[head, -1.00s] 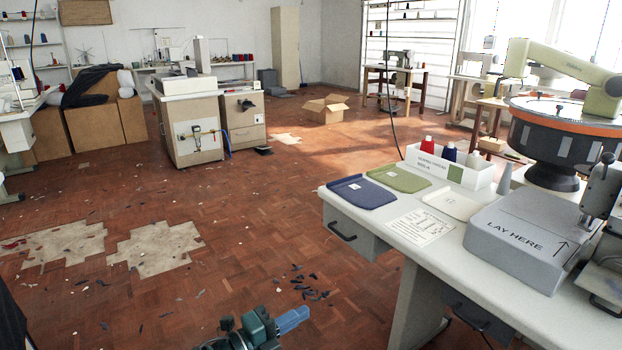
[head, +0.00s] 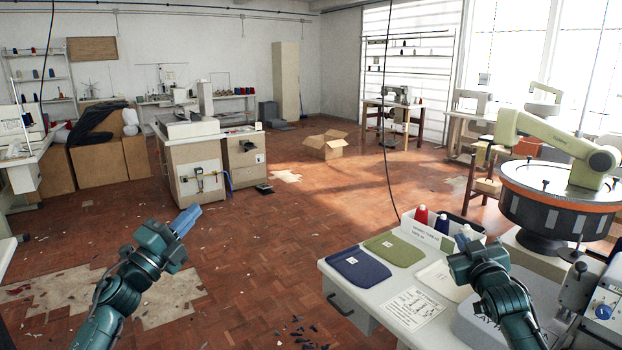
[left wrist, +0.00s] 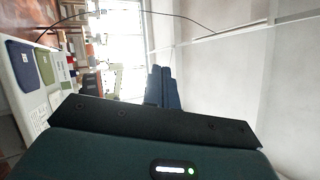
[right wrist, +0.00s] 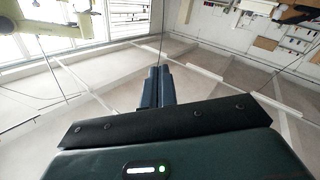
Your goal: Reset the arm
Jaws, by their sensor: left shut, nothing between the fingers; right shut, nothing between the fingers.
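My left gripper (head: 187,219) is raised over the open floor at the left in the head view. Its blue fingers are together and empty, and they also show closed in the left wrist view (left wrist: 164,86). My right gripper (head: 462,258) is above the white worktable (head: 350,292), in front of the grey block marked with lettering. Its fingers are hard to make out in the head view. In the right wrist view its fingers (right wrist: 157,87) are together with nothing between them.
On the worktable lie a navy pocket piece (head: 358,268), a green one (head: 394,249), a printed sheet (head: 413,308) and a white box (head: 432,232) with thread cones. My right arm partly hides the grey block (head: 467,322). A round machine (head: 555,215) stands behind.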

